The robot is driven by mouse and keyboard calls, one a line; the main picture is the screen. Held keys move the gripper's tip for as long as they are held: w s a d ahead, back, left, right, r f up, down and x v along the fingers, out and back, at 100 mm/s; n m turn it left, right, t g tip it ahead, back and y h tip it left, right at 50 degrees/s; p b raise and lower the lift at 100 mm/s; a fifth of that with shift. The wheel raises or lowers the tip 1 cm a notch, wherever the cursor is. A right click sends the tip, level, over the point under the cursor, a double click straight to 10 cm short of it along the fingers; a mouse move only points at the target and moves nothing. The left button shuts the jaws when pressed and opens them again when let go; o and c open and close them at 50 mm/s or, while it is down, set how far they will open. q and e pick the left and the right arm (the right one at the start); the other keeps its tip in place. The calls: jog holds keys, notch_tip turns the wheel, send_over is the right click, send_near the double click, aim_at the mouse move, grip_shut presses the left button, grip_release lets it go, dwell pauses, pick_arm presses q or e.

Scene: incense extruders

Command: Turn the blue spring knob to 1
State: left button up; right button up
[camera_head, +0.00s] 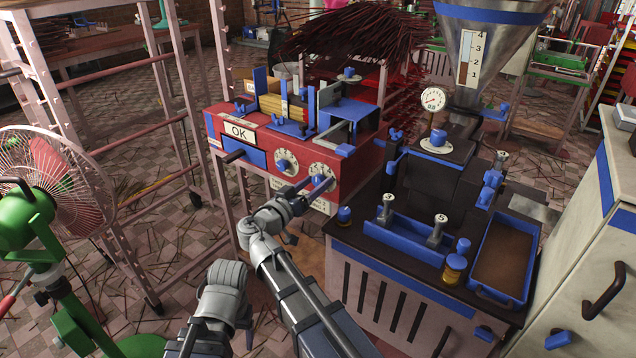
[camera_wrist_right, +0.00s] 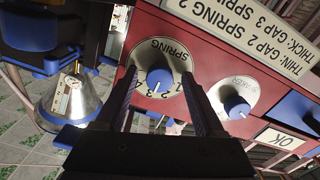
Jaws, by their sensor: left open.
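The blue spring knob (camera_wrist_right: 159,80) sits on a white round dial marked SPRING with numbers 1 to 4, upside down in the right wrist view. A light pointer mark on its lower side faces the numbers, around 2 or 3; I cannot tell exactly. My right gripper (camera_wrist_right: 160,88) has one finger on each side of the knob, with gaps showing, so it looks open around it. In the head view my right gripper (camera_head: 318,187) reaches the right-hand dial (camera_head: 322,170) and partly covers it. My left gripper (camera_head: 247,333) is low at the front, largely hidden, away from the panel, and open.
A second blue knob (camera_wrist_right: 237,106) sits beside the spring dial; it also shows in the head view (camera_head: 284,164). An OK sign (camera_head: 239,132) is left of it on the red machine (camera_head: 352,176). A dark-topped blue-trimmed extruder (camera_head: 447,190) stands right, a green fan (camera_head: 28,220) left.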

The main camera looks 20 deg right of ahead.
grip_shut()
dwell(0.4)
jog(key=shift+n, duration=0.3)
jog(key=n, duration=1)
jog(key=shift+n, duration=1.7)
grip_release()
